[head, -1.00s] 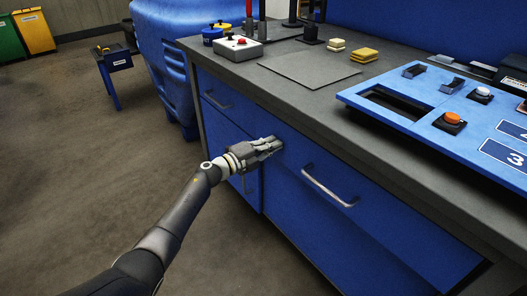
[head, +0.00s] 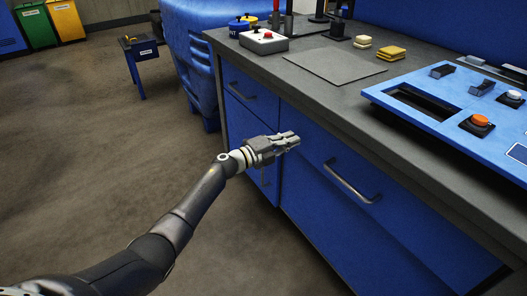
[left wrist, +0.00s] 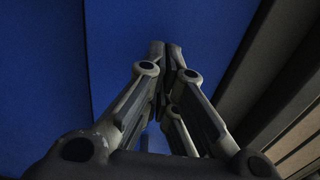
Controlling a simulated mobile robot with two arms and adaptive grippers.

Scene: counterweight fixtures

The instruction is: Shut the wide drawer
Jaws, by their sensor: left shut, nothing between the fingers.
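The wide drawer (head: 400,222) has a blue front with a silver bar handle (head: 352,182) and sits under the grey worktop. Its front looks flush or nearly so; I cannot tell if a small gap remains. My left gripper (head: 297,138) is shut and empty, with its fingertips at the upper left part of the drawer front, left of the handle. In the left wrist view the closed fingers (left wrist: 166,50) point at a blue surface (left wrist: 125,50); I cannot tell if they touch it. My right gripper is out of view.
A narrower drawer (head: 245,92) and a lower door are left of the wide drawer. The worktop (head: 300,85) overhangs above my left gripper and holds a control box (head: 264,41), a blue panel (head: 440,103) and yellow blocks. Open floor (head: 130,160) lies to the left.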

